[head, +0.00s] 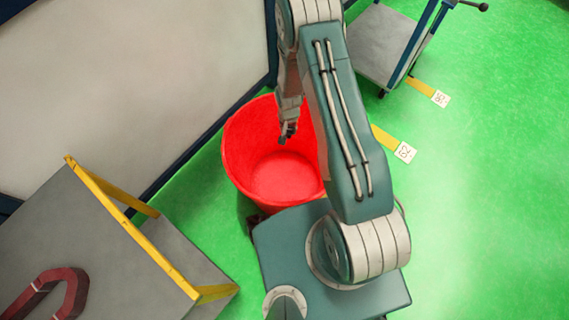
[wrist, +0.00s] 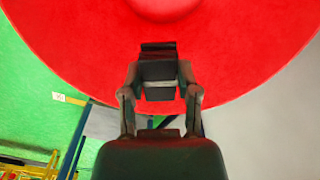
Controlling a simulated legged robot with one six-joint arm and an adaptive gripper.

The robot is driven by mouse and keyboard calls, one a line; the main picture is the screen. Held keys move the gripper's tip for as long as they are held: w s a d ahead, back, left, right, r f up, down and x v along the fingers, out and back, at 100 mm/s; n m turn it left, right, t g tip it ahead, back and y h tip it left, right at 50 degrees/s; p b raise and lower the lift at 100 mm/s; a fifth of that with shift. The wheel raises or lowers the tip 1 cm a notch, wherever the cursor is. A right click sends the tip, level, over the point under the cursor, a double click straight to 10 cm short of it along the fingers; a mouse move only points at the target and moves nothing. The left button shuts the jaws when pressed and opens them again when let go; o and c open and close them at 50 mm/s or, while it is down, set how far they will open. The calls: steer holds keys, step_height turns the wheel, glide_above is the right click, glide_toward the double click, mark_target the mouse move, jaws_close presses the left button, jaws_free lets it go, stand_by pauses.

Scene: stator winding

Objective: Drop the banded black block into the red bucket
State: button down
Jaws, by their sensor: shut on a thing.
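The red bucket (head: 250,142) stands on the green floor near the middle of the head view, its open top showing an empty inside. My gripper (head: 287,133) points down over the bucket's opening, and the bucket fills the upper part of the wrist view (wrist: 75,45). There my gripper (wrist: 160,85) is shut on the banded black block (wrist: 158,70), which shows dark with lighter grey parts between the fingers. The block is seen against the red inside of the bucket. In the head view it is too small to tell from the fingertips.
A grey table (head: 75,215) with a yellow edge stands at the left, with a dark red U-shaped piece (head: 48,292) on it. A grey cart (head: 380,45) stands at the top right. A pale panel (head: 130,75) is behind the bucket.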

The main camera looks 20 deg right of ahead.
step_height(320, 180, down, 3)
steer(key=shift+d+f, duration=0.1)
steer(key=shift+f, duration=0.05)
steer(key=shift+d+f, duration=0.35)
steer(key=shift+f, duration=0.25)
steer(key=shift+a, duration=0.1)
steer(key=shift+c, duration=1.3)
jaws_free()
steer(key=shift+a, duration=0.2)
steer(key=shift+d, duration=0.15)
step_height(320, 180, up, 12)
